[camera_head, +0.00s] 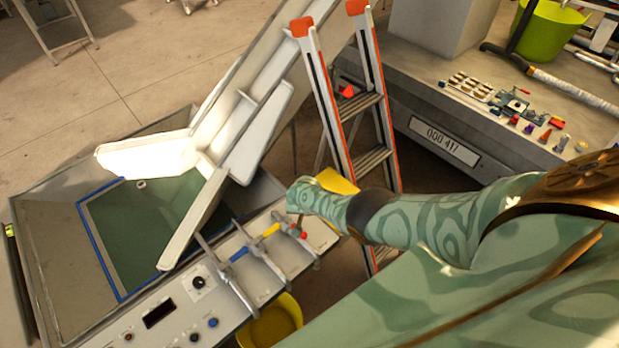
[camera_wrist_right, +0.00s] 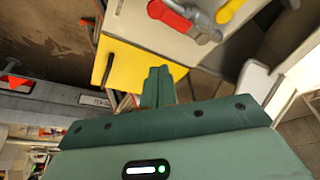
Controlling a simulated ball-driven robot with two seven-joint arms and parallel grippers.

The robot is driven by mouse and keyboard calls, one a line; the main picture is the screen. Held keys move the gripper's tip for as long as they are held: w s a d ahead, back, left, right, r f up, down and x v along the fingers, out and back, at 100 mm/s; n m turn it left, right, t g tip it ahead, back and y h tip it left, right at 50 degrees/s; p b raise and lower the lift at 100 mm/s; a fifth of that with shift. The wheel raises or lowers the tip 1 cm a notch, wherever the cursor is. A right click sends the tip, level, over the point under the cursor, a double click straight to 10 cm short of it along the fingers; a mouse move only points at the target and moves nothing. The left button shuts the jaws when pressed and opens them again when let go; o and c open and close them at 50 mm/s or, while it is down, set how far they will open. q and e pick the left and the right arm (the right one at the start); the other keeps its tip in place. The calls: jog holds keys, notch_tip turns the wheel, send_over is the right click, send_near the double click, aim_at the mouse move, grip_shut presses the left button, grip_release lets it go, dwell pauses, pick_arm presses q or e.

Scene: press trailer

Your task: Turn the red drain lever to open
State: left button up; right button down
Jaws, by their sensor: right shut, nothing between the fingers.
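The red lever (camera_head: 303,234) sits on a pipe at the right end of the press's grey control panel (camera_head: 185,323). A yellow lever (camera_head: 270,230) is on the pipe to its left. My right forearm comes in from the right, and its gripper end (camera_head: 300,197) is just above the red lever in the head view. In the right wrist view the gripper's fingers (camera_wrist_right: 157,86) are shut and empty. There the red lever (camera_wrist_right: 170,14) lies beyond the fingertips, apart from them in the picture, with the yellow lever (camera_wrist_right: 231,8) to its right. My left gripper is not in view.
A stepladder with orange caps (camera_head: 347,110) stands behind my forearm. A yellow panel (camera_wrist_right: 128,68) lies beside the fingers in the wrist view. A raised white frame (camera_head: 240,110) leans over the green-bottomed basin. A yellow bucket (camera_head: 270,328) is below the panel.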

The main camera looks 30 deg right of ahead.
pick_arm(q)
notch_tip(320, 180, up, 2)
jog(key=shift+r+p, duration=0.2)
jog(key=shift+p, duration=0.55)
pick_arm(e)
jog(key=shift+a+r, duration=0.2)
jog(key=shift+r, duration=0.4)
jog(key=shift+a+r, duration=0.15)
jog(key=shift+r, duration=0.4)
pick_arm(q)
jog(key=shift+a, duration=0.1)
pick_arm(e)
jog(key=shift+w, duration=0.1)
